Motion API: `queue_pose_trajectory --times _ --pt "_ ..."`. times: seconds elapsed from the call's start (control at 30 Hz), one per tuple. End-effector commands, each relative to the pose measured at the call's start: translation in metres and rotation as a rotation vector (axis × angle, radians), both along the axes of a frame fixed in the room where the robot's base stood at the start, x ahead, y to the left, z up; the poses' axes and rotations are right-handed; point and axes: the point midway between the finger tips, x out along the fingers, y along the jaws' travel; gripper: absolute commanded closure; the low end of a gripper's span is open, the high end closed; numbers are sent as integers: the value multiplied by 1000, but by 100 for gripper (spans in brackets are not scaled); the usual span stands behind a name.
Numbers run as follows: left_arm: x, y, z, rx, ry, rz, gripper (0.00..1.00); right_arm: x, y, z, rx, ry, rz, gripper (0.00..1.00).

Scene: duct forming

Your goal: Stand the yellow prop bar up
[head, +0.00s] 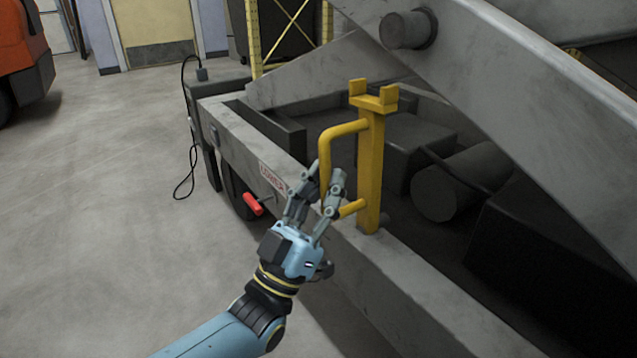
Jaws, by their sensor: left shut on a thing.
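The yellow prop bar (371,165) stands upright at the near side rail of the grey machine. Its forked top (372,97) points up, clear of the grey arm above. A yellow loop handle (338,132) sticks out from its left side. My left gripper (326,190) is shut on the handle's upright part, and its fingers hide some of the handle. The bar's foot meets the rail, but its pivot is not clear to see. My right gripper is not in view.
A large grey lift arm (500,110) slants across the upper right. A grey frame rail (300,190) carries a "LOWER" label (273,180), with a red lever grip (253,204) below it. A black cable (187,150) hangs at the left. The floor at left is clear.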

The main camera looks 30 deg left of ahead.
Motion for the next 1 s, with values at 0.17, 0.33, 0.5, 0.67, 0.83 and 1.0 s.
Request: queue_pose_trajectory --times 0.17,0.33,0.5,0.67,0.83,1.0 --pt "-2 -6 -1 64 -23 0 100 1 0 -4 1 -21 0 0" --pt "-3 -9 0 95 -37 1 100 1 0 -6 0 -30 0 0" --pt "-4 -11 0 107 -43 1 100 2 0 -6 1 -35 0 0" --pt "-5 -12 0 108 -43 0 100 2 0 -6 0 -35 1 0" --pt "-5 -12 0 108 -43 0 83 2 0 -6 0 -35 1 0" --pt "-5 -11 0 107 -43 0 62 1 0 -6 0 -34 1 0"
